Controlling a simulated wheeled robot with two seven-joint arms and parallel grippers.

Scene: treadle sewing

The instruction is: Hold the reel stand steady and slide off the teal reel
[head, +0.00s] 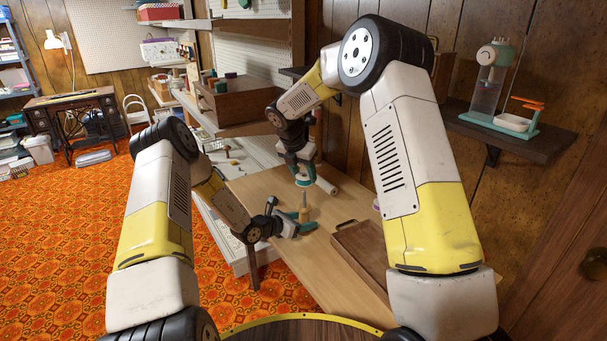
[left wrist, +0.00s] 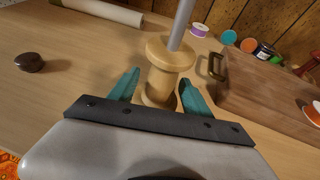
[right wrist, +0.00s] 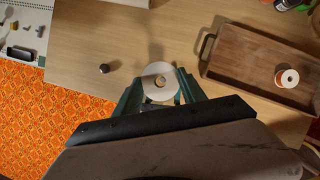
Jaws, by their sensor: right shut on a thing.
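The reel stand (left wrist: 168,56) is a pale turned wooden post with a grey upright rod (left wrist: 181,22). It stands on the table in the left wrist view. My left gripper (left wrist: 160,86) is low at the stand, with a teal finger on each side of the post and a gap showing at the left; it looks open. My right gripper (head: 303,183) points down above the stand, shut on the teal reel (head: 305,182). From above, the right wrist view shows the reel's pale round flange (right wrist: 160,74) between the fingers. I cannot tell whether the rod still passes through the reel.
A brown wooden tray (head: 364,252) with a handle lies right of the stand; a white reel (right wrist: 287,77) is inside it. A small dark round object (right wrist: 104,68) and a pale roll (left wrist: 102,10) lie on the table (head: 263,191). The table between stand and tray is bare.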

